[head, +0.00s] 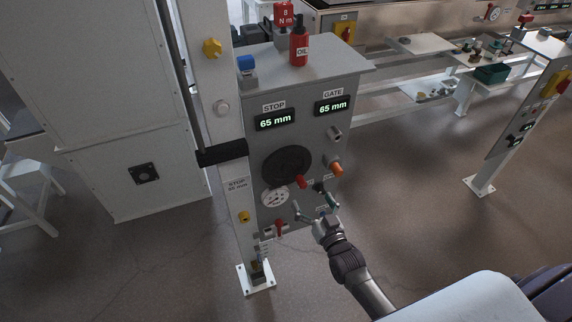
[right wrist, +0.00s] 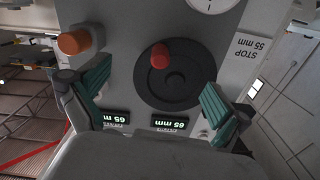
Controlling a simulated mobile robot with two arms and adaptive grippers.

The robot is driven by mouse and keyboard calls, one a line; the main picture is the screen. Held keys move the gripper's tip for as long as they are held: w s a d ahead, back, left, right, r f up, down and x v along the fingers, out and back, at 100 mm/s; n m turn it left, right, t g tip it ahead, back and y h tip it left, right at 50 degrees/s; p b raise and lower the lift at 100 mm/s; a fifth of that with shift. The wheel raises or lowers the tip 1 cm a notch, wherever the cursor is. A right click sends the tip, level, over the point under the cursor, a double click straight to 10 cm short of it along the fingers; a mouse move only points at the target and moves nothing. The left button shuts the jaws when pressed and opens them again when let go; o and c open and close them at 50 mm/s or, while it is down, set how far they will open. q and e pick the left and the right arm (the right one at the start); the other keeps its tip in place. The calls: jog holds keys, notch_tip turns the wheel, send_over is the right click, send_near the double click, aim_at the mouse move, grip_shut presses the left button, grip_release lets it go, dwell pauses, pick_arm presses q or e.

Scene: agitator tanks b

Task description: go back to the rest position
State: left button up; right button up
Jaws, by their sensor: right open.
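My right gripper (head: 316,206) is open and empty in front of the lower part of the grey control cabinet (head: 352,80). In the right wrist view its two green-padded fingers (right wrist: 152,92) are spread wide, with the cabinet face behind them. The black handwheel (head: 284,163) with its red knob (head: 301,181) lies above and left of the gripper in the head view. In the right wrist view the handwheel (right wrist: 165,92) shows between the fingers, apart from them as far as I can tell. My left gripper is not in view.
The STOP display (head: 276,119) and GATE display (head: 332,106) both read 65 mm. A red oil bottle (head: 299,48) stands on the cabinet top. An orange knob (head: 337,169) and a dial (head: 275,197) are near the gripper. A white post (head: 214,107) stands left; open floor (head: 410,210) lies right.

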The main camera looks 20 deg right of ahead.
dwell(0.3)
jog(key=s+a+f+n+g, duration=0.1)
jog(key=s+f+g, duration=0.2)
jog(key=s+f, duration=0.45)
jog(key=s+f+g+b, duration=0.1)
jog(key=s+f+g, duration=0.25)
jog(key=f, duration=0.65)
jog(key=s+a+f+n+g, duration=0.1)
jog(key=s+f+g, duration=0.1)
jog(key=s+f, duration=0.55)
jog(key=s+f+n+g, duration=0.1)
jog(key=s+f+g, duration=0.3)
jog(key=s, duration=0.9)
jog(key=s+f+g+b, duration=0.1)
jog(key=s+f+g, duration=0.3)
jog(key=s+f, duration=0.7)
jog(key=s, duration=0.3)
jog(key=shift+d+f+n+h, duration=0.2)
jog(key=shift+n+h, duration=0.1)
jog(key=shift+n, duration=0.1)
jog(key=shift+w+g, duration=0.1)
jog(key=shift+g, duration=0.15)
